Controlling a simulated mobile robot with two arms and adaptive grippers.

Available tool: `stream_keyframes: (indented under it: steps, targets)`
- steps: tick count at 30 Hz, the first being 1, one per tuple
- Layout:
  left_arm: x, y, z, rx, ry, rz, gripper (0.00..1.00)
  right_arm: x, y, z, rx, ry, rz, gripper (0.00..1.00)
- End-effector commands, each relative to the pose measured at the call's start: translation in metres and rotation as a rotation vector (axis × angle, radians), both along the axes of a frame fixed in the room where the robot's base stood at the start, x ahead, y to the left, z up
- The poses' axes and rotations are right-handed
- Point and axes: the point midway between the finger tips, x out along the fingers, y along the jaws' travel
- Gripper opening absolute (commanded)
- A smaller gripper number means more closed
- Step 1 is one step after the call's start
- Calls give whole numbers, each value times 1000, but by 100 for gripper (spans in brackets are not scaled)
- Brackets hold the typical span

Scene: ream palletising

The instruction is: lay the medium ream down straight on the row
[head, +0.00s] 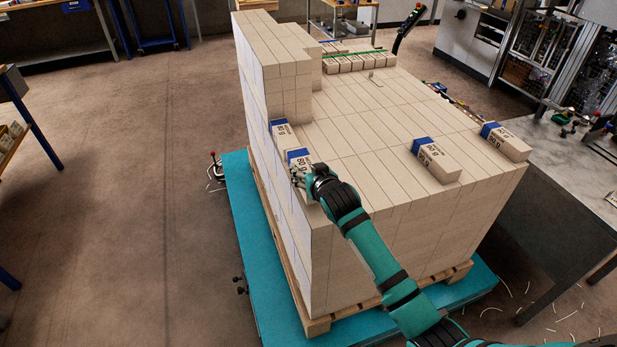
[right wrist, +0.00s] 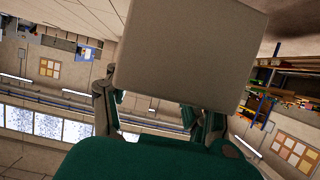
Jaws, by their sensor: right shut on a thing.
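A ream (head: 299,156) with a blue end band and "80 g" print is in my right gripper (head: 308,182), near the left edge of the stack's top. I take it for the medium ream. Its pale end fills the upper middle of the right wrist view (right wrist: 190,50), with the fingers (right wrist: 150,112) on both sides. Another blue-banded ream (head: 281,131) is just behind it, nearly in line. I cannot tell whether the held ream touches the stack or that ream. The gripper hides its near end. My left gripper is out of view.
The large ream stack (head: 375,130) stands on a wooden pallet (head: 318,326) over a teal platform (head: 241,232). A taller block (head: 272,60) rises at its back left. Two loose blue-banded reams lie on top at right, one inner (head: 438,163), one outer (head: 508,142). Bare top lies between.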

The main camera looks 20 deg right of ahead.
Motion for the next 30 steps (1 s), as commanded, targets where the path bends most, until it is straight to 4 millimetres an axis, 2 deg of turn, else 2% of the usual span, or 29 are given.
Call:
stream_keyframes:
  steps: [3, 6, 17, 18, 22, 23, 30]
  targets:
    - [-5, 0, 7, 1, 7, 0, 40, -1, 0, -17, 1, 4, 1, 5]
    - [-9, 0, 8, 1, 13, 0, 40, -1, 0, -25, 0, 1, 1, 5]
    - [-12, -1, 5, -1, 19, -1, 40, -1, 0, -30, 2, -1, 1, 5]
    - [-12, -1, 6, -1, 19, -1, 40, -1, 0, -31, 1, 3, 1, 59]
    - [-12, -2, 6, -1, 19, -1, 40, -2, 0, -31, 1, 3, 1, 76]
    - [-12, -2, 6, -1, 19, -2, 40, -2, 0, -31, 1, 3, 1, 78]
    - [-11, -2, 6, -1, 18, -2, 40, -2, 0, -31, 0, 3, 1, 78]
